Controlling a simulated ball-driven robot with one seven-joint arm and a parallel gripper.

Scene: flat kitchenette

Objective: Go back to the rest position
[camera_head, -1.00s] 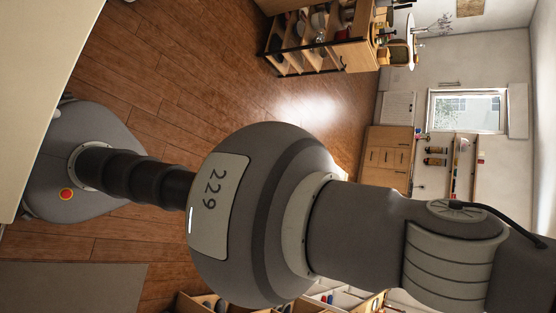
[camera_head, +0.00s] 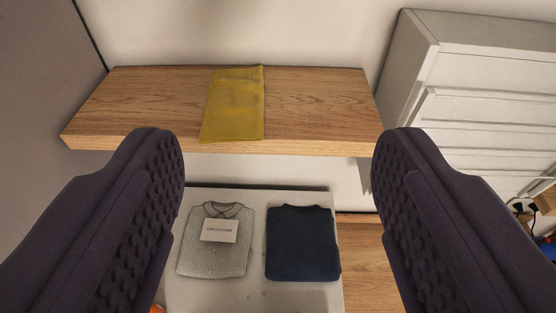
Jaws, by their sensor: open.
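My gripper (camera_head: 278,185) shows from the lower left and lower right of the view, its two dark, studded fingers spread wide apart. It is open and nothing is between the fingers. Through the gap I see a wooden shelf, a yellow cloth and folded clothes, all beyond the fingertips. The rest of my arm is out of view.
A yellow folded cloth (camera_head: 234,104) lies on a wooden wall shelf (camera_head: 320,100). Below, a folded grey checked shirt (camera_head: 215,255) with a label and a folded dark blue garment (camera_head: 302,245) lie on a white surface (camera_head: 258,295). A white drawer unit (camera_head: 480,95) stands right.

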